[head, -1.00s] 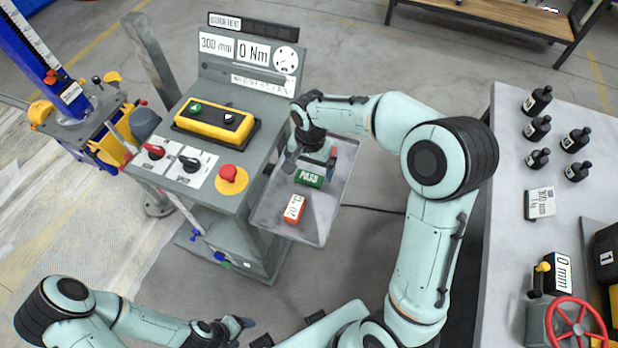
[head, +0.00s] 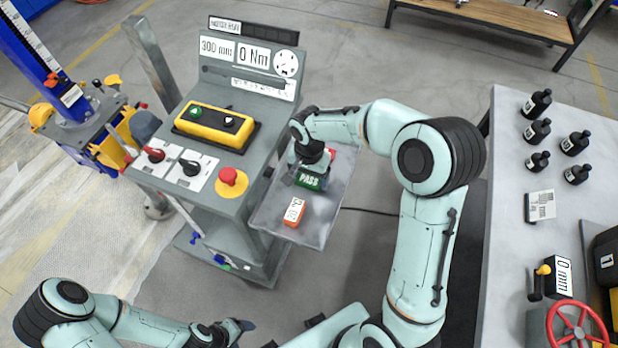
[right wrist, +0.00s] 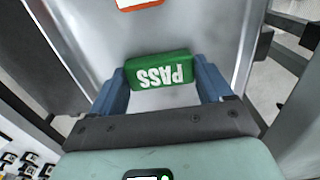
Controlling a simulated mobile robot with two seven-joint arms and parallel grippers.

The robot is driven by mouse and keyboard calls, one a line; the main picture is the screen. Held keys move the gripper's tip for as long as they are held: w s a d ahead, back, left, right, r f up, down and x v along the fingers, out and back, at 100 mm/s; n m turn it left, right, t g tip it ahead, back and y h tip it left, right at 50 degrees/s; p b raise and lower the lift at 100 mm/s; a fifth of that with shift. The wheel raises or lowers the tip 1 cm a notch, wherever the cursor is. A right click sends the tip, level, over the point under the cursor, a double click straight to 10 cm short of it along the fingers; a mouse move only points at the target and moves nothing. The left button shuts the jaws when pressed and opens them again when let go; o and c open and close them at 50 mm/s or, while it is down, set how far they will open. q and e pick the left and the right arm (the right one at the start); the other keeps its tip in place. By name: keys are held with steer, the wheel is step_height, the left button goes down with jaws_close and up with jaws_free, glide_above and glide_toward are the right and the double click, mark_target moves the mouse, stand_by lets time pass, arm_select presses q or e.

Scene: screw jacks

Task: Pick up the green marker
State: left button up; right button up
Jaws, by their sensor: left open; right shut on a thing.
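The green marker (head: 311,179), a small block lettered PASS, is at the grey side tray (head: 264,218) of the control stand. In the right wrist view the green marker (right wrist: 159,70) sits between the two blue fingers of my right gripper (right wrist: 162,84), which is shut on it. Whether the marker touches the tray or is just above it, I cannot tell. In the head view my right gripper (head: 312,165) is over the tray, partly hidden by its own wrist. My left gripper (head: 245,327) is open and empty at the bottom, away from the stand.
An orange block (head: 294,211) with a white label lies on the tray in front of the marker. The control stand holds a yellow button box (head: 216,123) and a red stop button (head: 229,177). A table (head: 507,200) with several black bottles stands at the right.

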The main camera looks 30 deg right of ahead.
mark_target(309, 179)
arm_select(q)
steer(key=w+r+p, duration=0.2)
steer(key=shift+w+r, duration=0.3)
steer(key=shift+r, duration=0.05)
arm_select(e)
step_height(309, 179, up, 20)
